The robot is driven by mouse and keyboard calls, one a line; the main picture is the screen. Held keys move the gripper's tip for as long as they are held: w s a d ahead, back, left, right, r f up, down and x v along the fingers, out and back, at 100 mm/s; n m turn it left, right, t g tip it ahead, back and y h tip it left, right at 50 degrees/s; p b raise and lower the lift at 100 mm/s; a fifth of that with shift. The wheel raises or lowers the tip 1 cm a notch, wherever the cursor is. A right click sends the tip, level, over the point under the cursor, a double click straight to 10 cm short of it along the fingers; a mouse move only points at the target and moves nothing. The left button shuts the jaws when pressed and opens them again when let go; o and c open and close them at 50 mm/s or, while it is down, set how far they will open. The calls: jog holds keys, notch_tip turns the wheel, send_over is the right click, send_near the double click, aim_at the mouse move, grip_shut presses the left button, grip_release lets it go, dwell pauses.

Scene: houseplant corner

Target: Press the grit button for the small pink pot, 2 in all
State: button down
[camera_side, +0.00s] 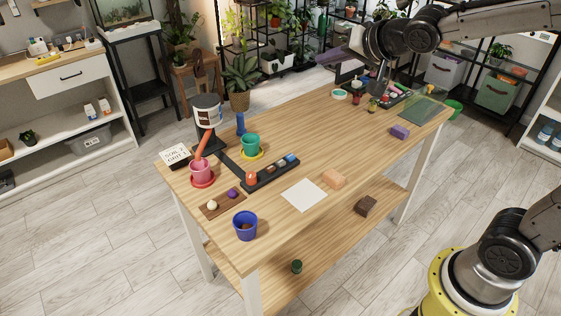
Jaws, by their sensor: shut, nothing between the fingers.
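The small pink pot (201,171) stands on a red saucer (203,184) at the left end of the table. An orange chute (202,144) from the dispenser (209,118) slants down towards it. A small brown board (222,204) in front carries a white knob (212,205) and a purple knob (233,193), which look like buttons. I cannot tell which is for grit. A sign (174,155) beside the pot seems to read "SOIL GRIT". My gripper (378,90) is shut and empty above the table's far right part, well away from the pot and board.
A green pot (250,144) on a yellow saucer and a black tray (262,184) of small coloured things stand mid-left. A blue pot (245,226) is at the front edge. White paper (304,195), an orange block (334,179) and a purple block (400,131) lie rightwards. The table's middle is clear.

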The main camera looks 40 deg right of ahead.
jog(key=f+x, duration=0.1)
jog(key=x, duration=0.7)
jog(key=g+y, duration=0.2)
jog(key=g, duration=0.1)
send_over(283, 163)
notch_tip(283, 163, down, 18)
jog(key=shift+a+f, duration=0.1)
jog(key=shift+f, duration=0.05)
jog(key=shift+f, duration=4.35)
jog(key=shift+s+f, duration=0.1)
jog(key=shift+f, duration=0.3)
